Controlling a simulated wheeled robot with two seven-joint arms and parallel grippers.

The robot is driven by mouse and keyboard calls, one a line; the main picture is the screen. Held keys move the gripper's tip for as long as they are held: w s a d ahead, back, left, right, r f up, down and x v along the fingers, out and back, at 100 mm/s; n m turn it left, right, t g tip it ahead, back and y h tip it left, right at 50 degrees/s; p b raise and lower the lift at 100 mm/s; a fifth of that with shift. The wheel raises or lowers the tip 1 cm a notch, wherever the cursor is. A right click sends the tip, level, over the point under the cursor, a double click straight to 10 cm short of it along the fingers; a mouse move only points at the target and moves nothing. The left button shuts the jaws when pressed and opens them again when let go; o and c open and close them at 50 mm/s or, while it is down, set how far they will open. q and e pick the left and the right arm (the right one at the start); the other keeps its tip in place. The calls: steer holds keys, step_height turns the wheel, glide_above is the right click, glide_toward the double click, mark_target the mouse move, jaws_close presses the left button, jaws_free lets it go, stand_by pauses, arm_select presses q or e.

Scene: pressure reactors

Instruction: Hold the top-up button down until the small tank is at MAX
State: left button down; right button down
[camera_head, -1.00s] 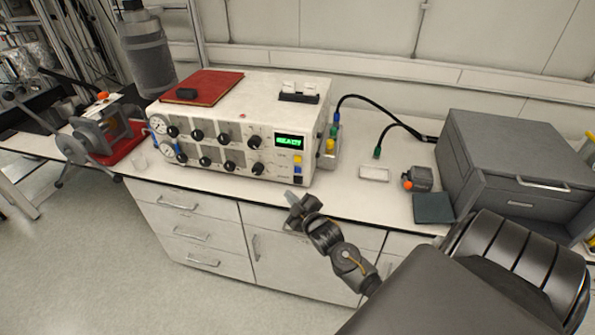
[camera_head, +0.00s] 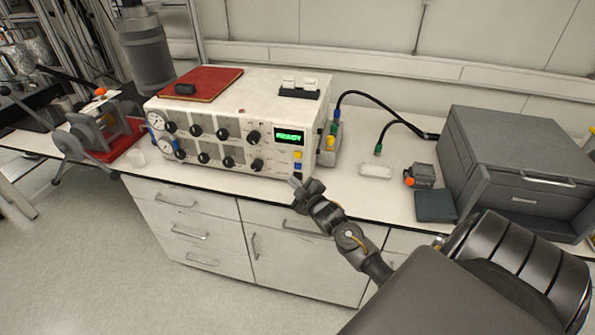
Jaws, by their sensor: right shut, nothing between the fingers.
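A white control unit (camera_head: 225,112) stands on the bench, with gauges, several black knobs and a lit green display (camera_head: 289,136). Below the display are a yellow button (camera_head: 298,155) and a blue button (camera_head: 298,167). I cannot tell which control is the top-up button. No small tank with a MAX mark can be made out. My right gripper (camera_head: 296,184) is shut and empty, just in front of the unit's lower right front, below the blue button. It partly covers the panel's bottom corner; contact cannot be told. My left gripper is not in view.
A red book (camera_head: 215,84) lies on the unit. Coloured-capped fittings (camera_head: 331,140) and black cables stand at its right side. A small white tray (camera_head: 376,171), a grey device with an orange knob (camera_head: 420,175) and a large grey box (camera_head: 515,165) are further right.

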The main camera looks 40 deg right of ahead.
mark_target(298, 166)
steer(key=shift+w+d+b, duration=0.25)
steer(key=shift+w+d, duration=0.3)
steer(key=shift+d, duration=0.2)
steer(key=shift+w+d+b, duration=0.2)
steer(key=shift+w+d, duration=0.3)
steer(key=shift+d, duration=0.25)
steer(key=shift+d, duration=0.1)
stand_by(1.0)
steer(key=shift+w+d, duration=0.2)
steer(key=shift+w+d+r, duration=0.1)
steer(key=shift+w+d, duration=0.15)
steer(key=shift+d, duration=0.1)
stand_by(0.8)
stand_by(1.5)
steer(key=shift+s+a+p, duration=0.35)
steer(key=shift+s+a, duration=0.05)
steer(key=shift+a, duration=0.15)
steer(key=shift+s+a, duration=0.1)
steer(key=shift+a, duration=0.05)
steer(key=shift+a, duration=0.1)
